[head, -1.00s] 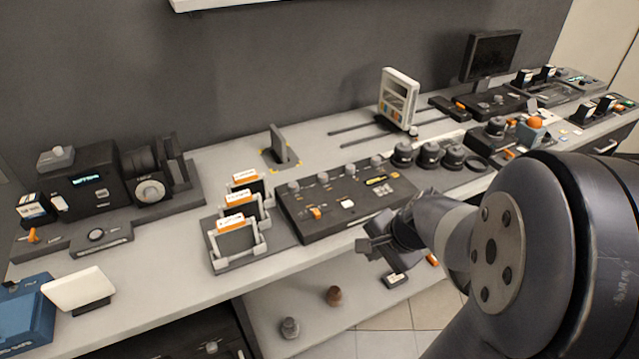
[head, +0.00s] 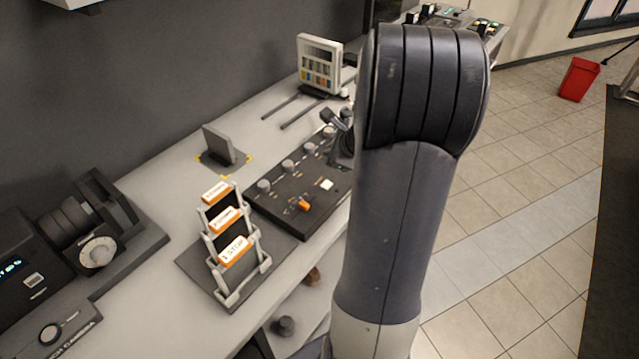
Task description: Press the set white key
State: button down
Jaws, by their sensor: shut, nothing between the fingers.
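A white square key (head: 327,184) sits on the top of a black control panel (head: 285,208) on the bench. It looks like the set white key, but no lettering on it can be read. An orange switch (head: 304,205) is to its left and nearer. My gripper (head: 338,122) is partly visible past the left edge of my arm, over the far end of the panel. It is shut and empty, apart from the white key and beyond it. My arm hides the panel's right end.
Several grey knobs (head: 287,165) line the panel's back edge. An upright grey plate (head: 219,145) and a white colour-chart device (head: 320,65) stand behind.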

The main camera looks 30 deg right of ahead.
aim_at(330, 187)
jog(key=shift+f, duration=0.1)
notch_tip(330, 187, down, 9)
jog(key=b, duration=0.8)
dwell(1.9)
jog(key=shift+f+b, duration=0.25)
jog(key=shift+b, duration=0.3)
jog(key=shift+f+b, duration=0.4)
dwell(0.3)
jog(key=shift+r, duration=0.1)
jog(key=shift+r+p, duration=0.7)
jog(key=shift+r, duration=0.05)
notch_tip(330, 187, up, 5)
jog(key=p, duration=0.4)
